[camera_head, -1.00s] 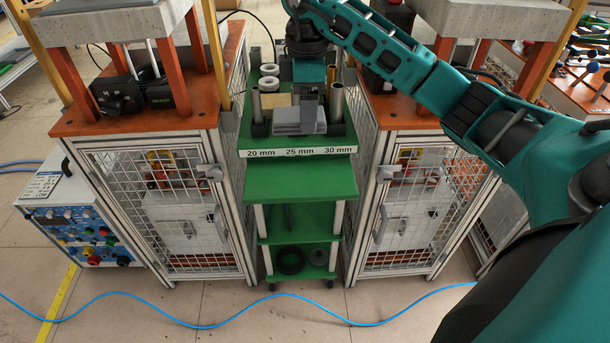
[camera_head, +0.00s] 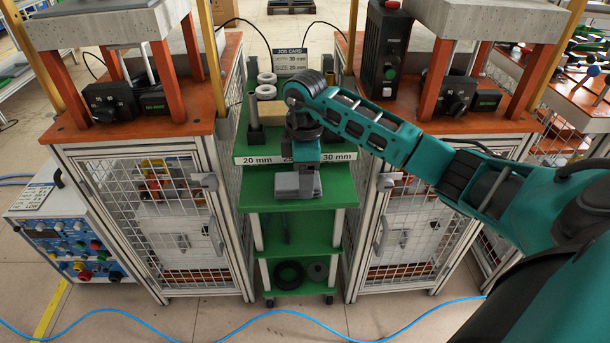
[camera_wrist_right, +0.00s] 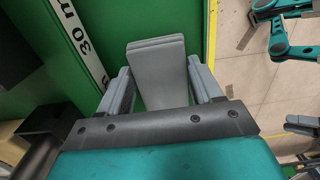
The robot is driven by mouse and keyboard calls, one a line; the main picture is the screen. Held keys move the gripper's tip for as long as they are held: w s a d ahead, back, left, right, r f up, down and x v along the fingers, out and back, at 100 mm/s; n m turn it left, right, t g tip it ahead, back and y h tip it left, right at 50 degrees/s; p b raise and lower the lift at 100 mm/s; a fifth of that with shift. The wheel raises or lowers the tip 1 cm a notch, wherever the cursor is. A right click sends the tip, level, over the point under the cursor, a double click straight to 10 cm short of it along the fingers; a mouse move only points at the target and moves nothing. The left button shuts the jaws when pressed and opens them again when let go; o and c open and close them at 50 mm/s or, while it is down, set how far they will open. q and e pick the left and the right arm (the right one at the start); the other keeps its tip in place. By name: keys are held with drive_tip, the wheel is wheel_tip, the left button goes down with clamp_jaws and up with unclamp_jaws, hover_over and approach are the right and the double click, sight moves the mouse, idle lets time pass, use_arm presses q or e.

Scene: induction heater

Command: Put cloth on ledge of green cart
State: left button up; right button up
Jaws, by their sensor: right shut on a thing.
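The green cart (camera_head: 262,197) stands between two caged benches. Its front ledge sits below the strip marked 20 mm, 25 mm and 30 mm. The grey folded cloth (camera_head: 288,186) is over this ledge, and it also shows in the right wrist view (camera_wrist_right: 158,72). My right gripper (camera_head: 299,184) reaches down from above and is shut on the cloth, with a finger on each side of it in the wrist view. I cannot tell whether the cloth touches the ledge. My left gripper is not in view.
A metal post (camera_head: 254,110) and pale rings (camera_head: 266,85) stand on the cart's upper surface, behind the label strip (camera_head: 258,160). Caged benches flank the cart closely. Bare ledge shows left and right of the cloth. A blue hose (camera_head: 290,312) lies on the floor.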

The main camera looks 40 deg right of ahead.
drive_tip(key=shift+f, duration=0.1)
drive_tip(key=o, duration=0.7)
drive_tip(key=shift+o, duration=0.2)
